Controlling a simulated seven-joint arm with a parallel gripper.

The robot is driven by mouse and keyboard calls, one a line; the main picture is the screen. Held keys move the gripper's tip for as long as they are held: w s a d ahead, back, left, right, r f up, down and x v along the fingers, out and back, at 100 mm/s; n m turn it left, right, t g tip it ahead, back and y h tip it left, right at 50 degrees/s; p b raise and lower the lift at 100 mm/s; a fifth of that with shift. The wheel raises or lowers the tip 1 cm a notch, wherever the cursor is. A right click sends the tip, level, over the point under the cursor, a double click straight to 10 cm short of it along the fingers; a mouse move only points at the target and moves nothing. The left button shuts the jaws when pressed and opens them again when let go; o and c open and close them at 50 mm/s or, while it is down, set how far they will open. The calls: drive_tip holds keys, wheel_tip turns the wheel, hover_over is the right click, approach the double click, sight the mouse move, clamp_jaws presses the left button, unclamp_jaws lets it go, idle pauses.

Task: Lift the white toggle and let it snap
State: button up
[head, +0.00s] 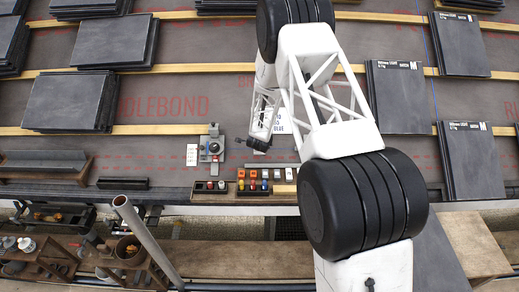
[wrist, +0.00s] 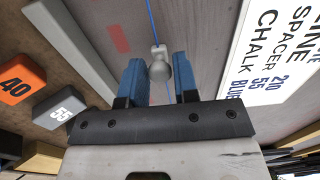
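My gripper (head: 243,140) reaches low over the dark roof membrane, left of my arm's white links in the head view. In the wrist view its two blue fingers (wrist: 159,82) stand apart. A pale, rounded toggle (wrist: 159,68) with a small block at its top shows between the fingers in that view. I cannot tell whether either finger touches it. A thin blue line (wrist: 152,22) runs up from the toggle across the membrane. I cannot make out the toggle in the head view.
A white printed sign (wrist: 277,50) lies right of the fingers. Grey and orange blocks, marked 55 (wrist: 58,107) and 40 (wrist: 18,86), lie left. A grey fixture (head: 212,148) is near my gripper. Slate stacks (head: 70,101) sit on wooden battens; another blue line (head: 434,85) runs at right.

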drive_tip(key=c, duration=0.3)
drive_tip(key=shift+c, duration=0.3)
drive_tip(key=shift+s+r, duration=0.1)
drive_tip(key=shift+r, duration=0.1)
drive_tip(key=shift+v, duration=1.8)
drive_tip(key=o, duration=0.8)
drive_tip(key=shift+o, duration=0.2)
drive_tip(key=shift+r, duration=0.1)
drive_tip(key=shift+v, duration=2.95)
drive_tip(key=shift+s, duration=0.1)
